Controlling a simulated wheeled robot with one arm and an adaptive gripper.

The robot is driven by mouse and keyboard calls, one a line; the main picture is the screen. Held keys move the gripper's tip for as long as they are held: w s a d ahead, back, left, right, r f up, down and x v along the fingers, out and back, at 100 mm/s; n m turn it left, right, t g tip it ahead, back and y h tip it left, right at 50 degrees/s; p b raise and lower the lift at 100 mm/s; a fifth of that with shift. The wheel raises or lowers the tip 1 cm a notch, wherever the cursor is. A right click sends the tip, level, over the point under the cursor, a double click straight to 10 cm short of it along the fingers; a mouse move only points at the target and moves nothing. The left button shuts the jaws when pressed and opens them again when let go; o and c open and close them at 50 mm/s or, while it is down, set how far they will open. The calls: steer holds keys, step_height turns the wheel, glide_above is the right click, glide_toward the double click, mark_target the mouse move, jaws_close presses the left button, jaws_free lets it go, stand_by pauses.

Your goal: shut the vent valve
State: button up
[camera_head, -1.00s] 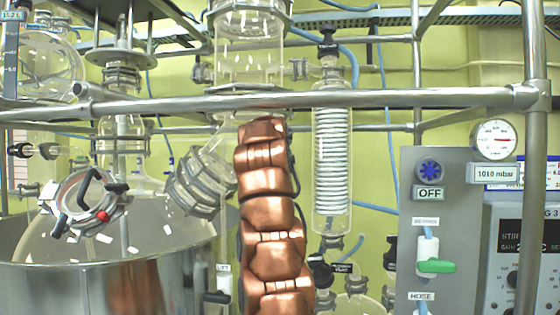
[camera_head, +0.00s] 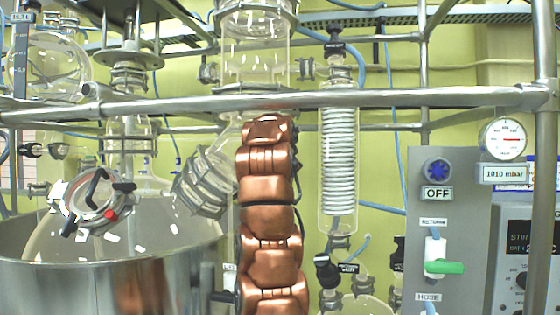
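Several black-knobbed valves show, and I cannot tell for certain which is the vent valve. One black valve (camera_head: 327,270) with a small dark label, too small to read surely, sits below the coiled condenser, just right of my arm. Another black-topped valve (camera_head: 334,47) stands upright on top of the condenser. A third black valve (camera_head: 40,150) is at the far left on the glassware. My copper-coloured arm rises through the middle of the view, up to just below the horizontal rail. My gripper cannot be made out.
A steel rail (camera_head: 400,98) crosses the view above my arm. The coiled condenser (camera_head: 338,165) stands close on the right, a steel vessel (camera_head: 110,275) at lower left. A grey panel (camera_head: 460,200) carries a green-handled valve (camera_head: 443,267) and a gauge (camera_head: 503,138) reading 1010 mbar.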

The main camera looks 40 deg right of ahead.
steer(key=s+a, duration=0.7)
steer(key=a, duration=0.2)
stand_by(1.3)
steer(key=shift+s+a, duration=0.1)
steer(key=shift+s, duration=0.05)
stand_by(0.4)
